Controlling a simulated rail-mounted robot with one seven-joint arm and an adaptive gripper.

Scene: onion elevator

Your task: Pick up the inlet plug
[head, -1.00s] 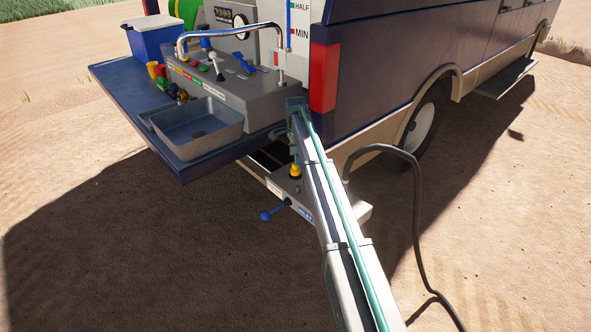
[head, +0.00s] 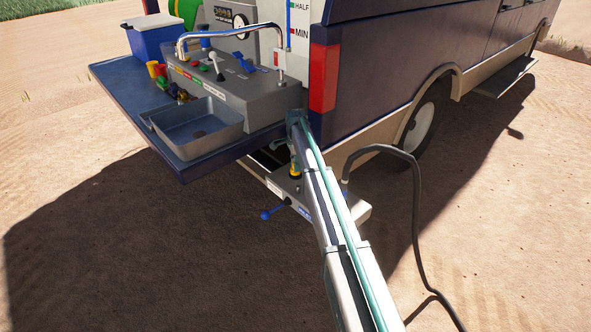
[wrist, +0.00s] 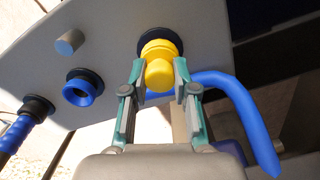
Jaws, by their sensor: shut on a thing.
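The inlet plug (wrist: 160,70) is a yellow stepped cap. It sits in a dark round collar (wrist: 163,46) on the grey inlet panel in the wrist view. My gripper (wrist: 160,78) has a teal-and-grey finger on each side of the plug and is shut on it. In the head view a bit of the yellow plug (head: 295,167) shows above the grey panel (head: 285,186), below the end of my arm. The fingers are small and partly hidden there.
On the panel are a blue-rimmed port (wrist: 82,88), a grey knob (wrist: 69,42) and a blue-handled lever (wrist: 17,132). A curved blue handle (wrist: 245,110) passes close to the right finger. A dark hose (head: 414,215) stands right of my arm; the metal sink (head: 198,130) is left.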

